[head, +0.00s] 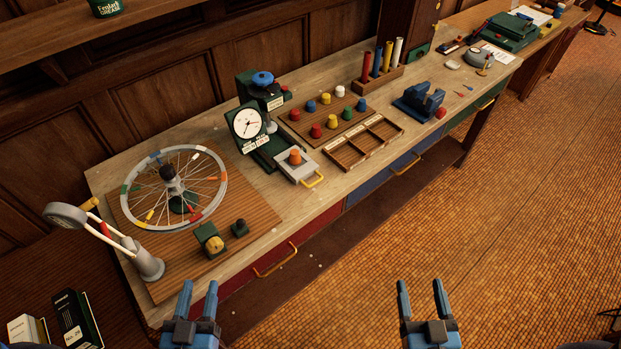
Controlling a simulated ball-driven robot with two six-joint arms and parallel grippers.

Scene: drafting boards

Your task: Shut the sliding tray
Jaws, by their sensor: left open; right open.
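A small pale grey sliding tray (292,174) sticks out from the green base of a press-like device (262,88) with a dial on the workbench. A yellow handle (314,181) is on the tray's front edge. An orange knob-like piece (295,157) sits on the tray. My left gripper (198,300) is at the bottom of the view, in front of the bench, open and empty. My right gripper (421,297) is at the bottom right over the floor, open and empty. Both are well apart from the tray.
A spoked wheel (141,214) on a wooden board and a grey lamp (148,264) stand left of the press. A compartment box (347,158) lies right of the tray, close by. A red drawer (295,262) and blue drawer (378,187) are in the bench front. Floor at right is clear.

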